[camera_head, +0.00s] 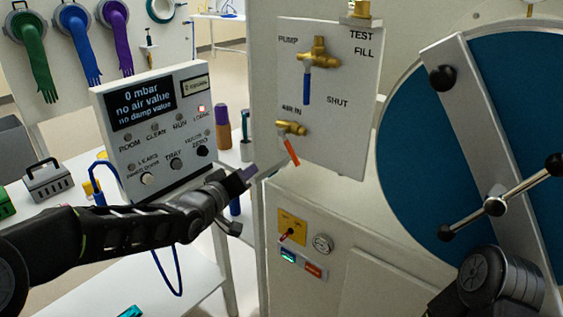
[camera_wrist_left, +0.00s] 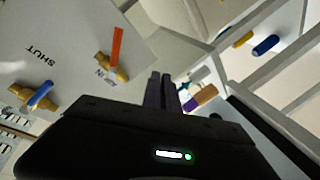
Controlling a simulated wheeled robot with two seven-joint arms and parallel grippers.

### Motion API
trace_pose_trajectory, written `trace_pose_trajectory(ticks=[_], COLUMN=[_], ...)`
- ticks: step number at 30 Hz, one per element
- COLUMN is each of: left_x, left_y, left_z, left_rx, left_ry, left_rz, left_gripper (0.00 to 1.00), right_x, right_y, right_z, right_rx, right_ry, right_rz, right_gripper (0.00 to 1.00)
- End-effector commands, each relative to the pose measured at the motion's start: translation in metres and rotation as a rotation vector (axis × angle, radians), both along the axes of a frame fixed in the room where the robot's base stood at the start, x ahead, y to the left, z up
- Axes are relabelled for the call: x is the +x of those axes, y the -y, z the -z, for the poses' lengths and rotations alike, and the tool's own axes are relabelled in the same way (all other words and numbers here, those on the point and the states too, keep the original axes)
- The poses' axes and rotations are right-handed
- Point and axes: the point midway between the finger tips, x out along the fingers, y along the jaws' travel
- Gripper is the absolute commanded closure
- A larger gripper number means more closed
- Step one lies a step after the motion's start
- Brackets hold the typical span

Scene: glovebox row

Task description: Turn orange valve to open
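The orange valve handle (camera_head: 291,152) hangs from a brass fitting (camera_head: 292,128) under the AIR IN label on the pale panel. It slants down and to the right. In the left wrist view the orange handle (camera_wrist_left: 117,47) shows left of the fingers, apart from them. My left gripper (camera_head: 246,174) is below and left of the handle, not touching it. Its two fingers (camera_wrist_left: 161,91) lie close together with nothing seen between them. My right gripper is out of view; only part of my right arm shows at the lower right.
A blue-handled valve (camera_head: 307,85) sits above the orange one. A control box (camera_head: 160,130) with a display stands behind my left arm. A large blue round door (camera_head: 400,150) with a crossbar and knobbed handle fills the right.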

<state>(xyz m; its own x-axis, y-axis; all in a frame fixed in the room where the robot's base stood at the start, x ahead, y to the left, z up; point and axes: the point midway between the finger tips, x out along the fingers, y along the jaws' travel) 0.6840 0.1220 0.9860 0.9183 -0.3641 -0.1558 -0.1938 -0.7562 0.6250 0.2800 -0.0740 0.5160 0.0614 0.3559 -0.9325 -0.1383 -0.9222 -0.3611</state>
Motion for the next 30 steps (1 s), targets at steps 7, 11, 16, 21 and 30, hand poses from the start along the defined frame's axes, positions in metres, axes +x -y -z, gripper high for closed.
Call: trace_pose_trajectory(ticks=[7, 11, 16, 21, 30], left_x=[-0.006, -0.013, -0.018, -0.019, -0.018], left_y=[-0.019, -0.003, 0.013, 0.014, 0.013], left_z=[0.017, 0.011, 0.004, 0.003, 0.003], left_rx=[-0.604, -0.925, -1.224, -1.359, -1.370], left_ry=[-0.229, -0.367, -0.517, -0.583, -0.588], left_rz=[-0.060, -0.050, -0.048, -0.065, -0.067], left_gripper=[1.00, 1.00, 1.00, 1.00, 1.00], right_x=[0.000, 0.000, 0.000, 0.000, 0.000], right_y=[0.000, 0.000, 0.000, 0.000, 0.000], right_z=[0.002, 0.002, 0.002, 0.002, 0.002], right_rx=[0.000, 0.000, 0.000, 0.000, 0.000], right_ry=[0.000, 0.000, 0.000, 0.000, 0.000], right_rz=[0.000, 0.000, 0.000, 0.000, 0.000], right_gripper=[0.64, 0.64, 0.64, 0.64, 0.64])
